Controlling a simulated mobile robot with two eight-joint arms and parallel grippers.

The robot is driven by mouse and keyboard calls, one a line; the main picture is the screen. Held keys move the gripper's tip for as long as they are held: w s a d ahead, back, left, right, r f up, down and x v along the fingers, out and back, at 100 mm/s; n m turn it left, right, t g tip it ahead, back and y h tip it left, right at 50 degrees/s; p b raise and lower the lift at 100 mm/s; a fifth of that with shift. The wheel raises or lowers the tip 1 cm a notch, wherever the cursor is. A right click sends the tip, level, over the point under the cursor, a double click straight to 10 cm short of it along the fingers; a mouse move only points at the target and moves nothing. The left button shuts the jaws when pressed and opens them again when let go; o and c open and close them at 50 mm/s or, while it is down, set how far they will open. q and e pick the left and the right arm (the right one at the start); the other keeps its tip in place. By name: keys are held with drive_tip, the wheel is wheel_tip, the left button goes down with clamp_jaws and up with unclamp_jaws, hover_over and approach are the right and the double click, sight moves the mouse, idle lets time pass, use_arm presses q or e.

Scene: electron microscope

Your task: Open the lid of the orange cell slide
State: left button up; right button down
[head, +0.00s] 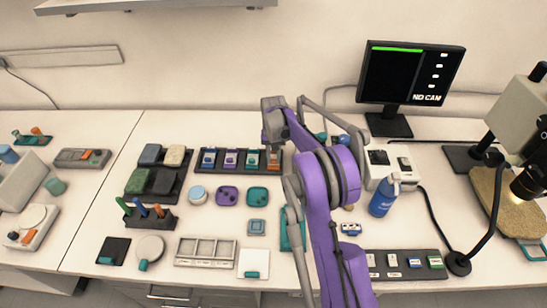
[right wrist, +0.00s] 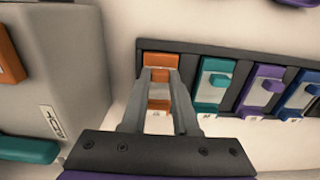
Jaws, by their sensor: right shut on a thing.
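The orange cell slide (head: 273,162) is in the right end slot of a dark rack (head: 222,172) in the head view. In the right wrist view the orange slide (right wrist: 161,61) lies at the rack's left end, with more orange showing between my fingers. My right gripper (right wrist: 159,78) is over this slide, its two fingers shut on the orange lid part. In the head view my right gripper (head: 272,140) hides part of the slide. I cannot tell whether the lid has lifted. My left gripper is not in view.
Teal (right wrist: 215,83), purple (right wrist: 262,86) and blue slides (right wrist: 300,95) stand beside the orange one in the rack. A grey device with an orange part (right wrist: 8,60) is close on the left in the wrist view. A monitor (head: 412,75) stands at the back right.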

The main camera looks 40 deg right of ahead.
idle(0.8)
drive_tip(key=shift+s+a+f+b, duration=0.1)
drive_tip(key=shift+s+a+b, duration=0.45)
drive_tip(key=shift+s+a, duration=0.7)
drive_tip(key=shift+s, duration=0.35)
drive_tip(key=shift+w, duration=0.1)
drive_tip(key=c, duration=0.6)
unclamp_jaws()
drive_tip(key=shift+c, duration=0.2)
drive_tip(key=shift+r, duration=0.2)
wheel_tip(320, 180, up, 11)
drive_tip(key=shift+f, duration=0.2)
